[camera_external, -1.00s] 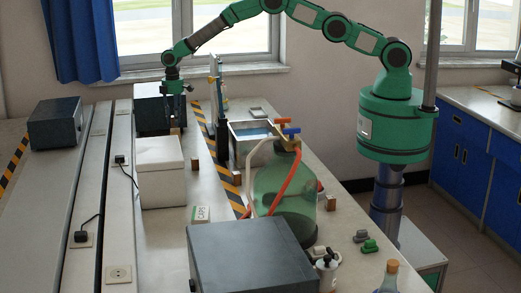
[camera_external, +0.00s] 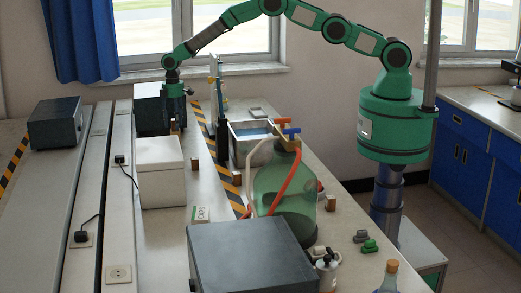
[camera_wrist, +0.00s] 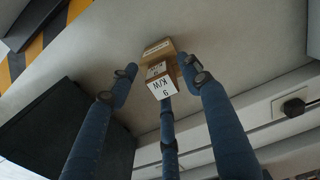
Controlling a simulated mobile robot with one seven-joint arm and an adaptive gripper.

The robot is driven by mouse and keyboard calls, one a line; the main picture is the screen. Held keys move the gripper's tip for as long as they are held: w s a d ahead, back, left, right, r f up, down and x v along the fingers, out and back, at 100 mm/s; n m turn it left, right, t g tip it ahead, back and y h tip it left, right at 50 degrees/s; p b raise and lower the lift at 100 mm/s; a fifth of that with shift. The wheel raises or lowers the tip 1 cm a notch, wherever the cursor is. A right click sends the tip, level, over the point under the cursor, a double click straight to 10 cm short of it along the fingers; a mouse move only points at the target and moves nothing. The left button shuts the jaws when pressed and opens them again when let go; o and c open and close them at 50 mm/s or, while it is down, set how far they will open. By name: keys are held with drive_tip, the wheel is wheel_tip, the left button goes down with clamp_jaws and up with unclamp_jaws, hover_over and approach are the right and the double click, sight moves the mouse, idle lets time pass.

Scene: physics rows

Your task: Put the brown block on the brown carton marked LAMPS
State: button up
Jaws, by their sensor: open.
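In the wrist view, a brown block with a white face marked with large characters (camera_wrist: 161,86) lies between the fingertips of my gripper (camera_wrist: 165,85). A brown carton with a pale label strip (camera_wrist: 157,47) is right against it; the label is too small to read, and I cannot tell whether the block rests on it. The three dark blue fingers are spread open around the block. In the external view, my gripper (camera_external: 174,108) points down behind the white box, and a small brown thing (camera_external: 173,127) shows beneath it, partly hidden by the box.
The white box (camera_external: 160,172) stands just in front of my gripper, and a dark box (camera_external: 149,108) is close on its left. Small brown blocks (camera_external: 195,166) dot the bench.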

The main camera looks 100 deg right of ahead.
drive_tip(key=shift+r, duration=0.15)
wheel_tip(320, 180, up, 12)
idle(0.7)
drive_tip(key=shift+r, duration=0.1)
idle(0.4)
